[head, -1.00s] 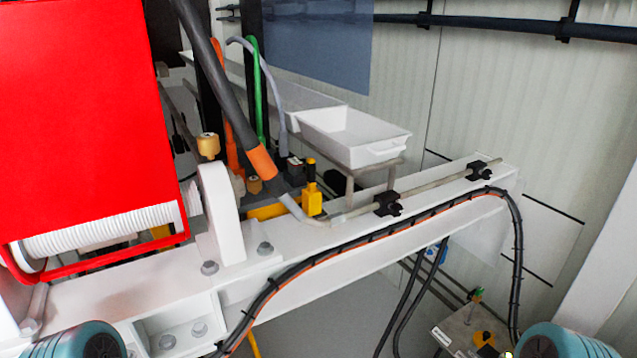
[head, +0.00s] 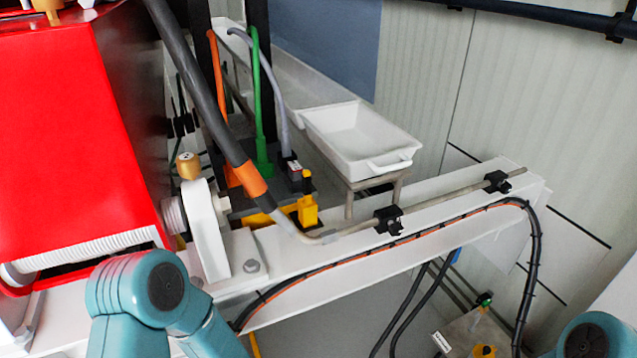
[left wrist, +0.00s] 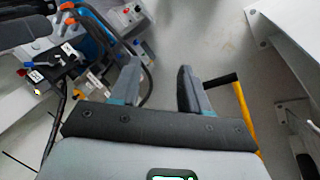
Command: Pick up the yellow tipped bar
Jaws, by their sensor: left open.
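A yellow bar (left wrist: 246,122) with a black end section stands out at the right in the left wrist view. It is beside my left gripper, to the right of the right finger and apart from it. A thin yellow bar (head: 256,344) also shows below the white beam in the head view, partly cut off by the lower edge; I cannot tell if it is the same one. My left gripper (left wrist: 158,68) is open, with nothing between its fingers. The left gripper is hidden in the head view, where only my teal arm shows. My right gripper is not in view.
A white beam (head: 455,211) with a black cable crosses the head view. A red housing (head: 70,140) stands left and a white tray (head: 360,140) behind. In the left wrist view, blue-and-black equipment (left wrist: 70,60) fills the upper left; grey floor (left wrist: 190,30) lies beyond the fingers.

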